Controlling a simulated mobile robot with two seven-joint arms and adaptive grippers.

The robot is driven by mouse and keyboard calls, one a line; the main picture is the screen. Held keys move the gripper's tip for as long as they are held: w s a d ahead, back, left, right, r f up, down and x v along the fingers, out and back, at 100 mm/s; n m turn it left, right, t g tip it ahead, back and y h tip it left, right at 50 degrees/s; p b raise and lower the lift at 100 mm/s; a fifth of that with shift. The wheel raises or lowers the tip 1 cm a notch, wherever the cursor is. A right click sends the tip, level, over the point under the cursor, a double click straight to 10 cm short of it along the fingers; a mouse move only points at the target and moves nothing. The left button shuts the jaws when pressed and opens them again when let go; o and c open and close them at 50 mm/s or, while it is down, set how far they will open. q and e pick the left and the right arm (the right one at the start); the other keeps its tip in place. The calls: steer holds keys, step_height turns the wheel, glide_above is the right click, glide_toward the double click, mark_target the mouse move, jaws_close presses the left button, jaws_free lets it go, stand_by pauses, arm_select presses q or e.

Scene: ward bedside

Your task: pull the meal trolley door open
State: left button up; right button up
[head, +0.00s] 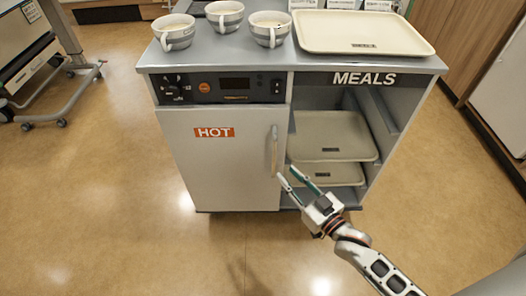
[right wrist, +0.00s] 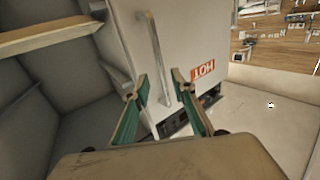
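The grey meal trolley (head: 370,75) stands ahead of me. Its white door (head: 225,165), marked HOT, covers the left side and looks closed. A vertical bar handle (head: 274,150) is on the door's right edge; it also shows in the right wrist view (right wrist: 152,50). My right gripper (head: 286,174) is open just below and right of the handle's lower end. In the right wrist view, the handle's lower part shows between the two green-padded fingers (right wrist: 160,78). Whether they touch it, I cannot tell. My left gripper is not in view.
The open right bay holds trays (head: 335,128) on its shelves. Cups (head: 225,16) and a large cream tray (head: 362,32) stand on the trolley top. A wheeled frame (head: 60,85) is at far left. The floor (head: 120,220) before the door is clear.

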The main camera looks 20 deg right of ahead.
mark_target(275, 161)
steer(key=b+x, duration=0.1)
steer(key=x, duration=0.7)
steer(key=shift+w+r, duration=0.1)
steer(key=shift+r, duration=0.1)
jaws_close()
